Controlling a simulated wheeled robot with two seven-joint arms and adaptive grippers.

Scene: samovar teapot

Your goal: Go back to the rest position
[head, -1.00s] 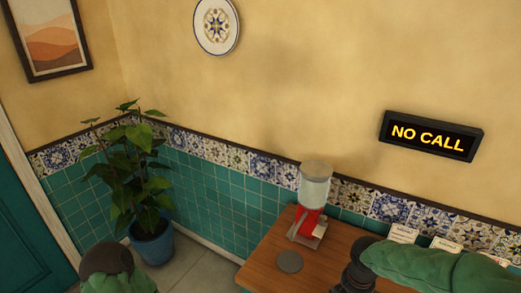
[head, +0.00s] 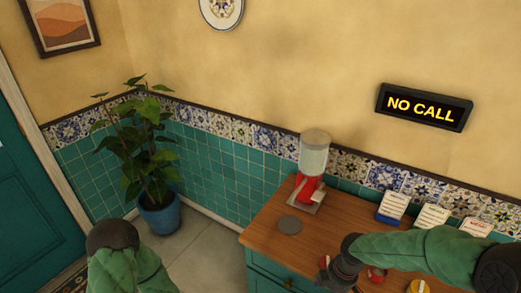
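My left arm, in a green sleeve, shows at the bottom left of the head view; its gripper is out of sight. My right arm, also green-sleeved, reaches in from the right over the wooden counter (head: 262,236). Its dark wrist end is near the counter's front edge, and its fingertips cannot be made out. A red dispenser with a clear top (head: 311,167) stands upright at the back left of the counter. A dark round disc (head: 289,225) lies flat in front of it. No samovar or teapot is visible.
Several cards (head: 432,217) stand along the counter's back. Small red and yellow items, partly hidden, lie under my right arm. A potted plant (head: 158,214) stands on the floor left of the counter. A lit "NO CALL" sign (head: 424,107) hangs on the wall.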

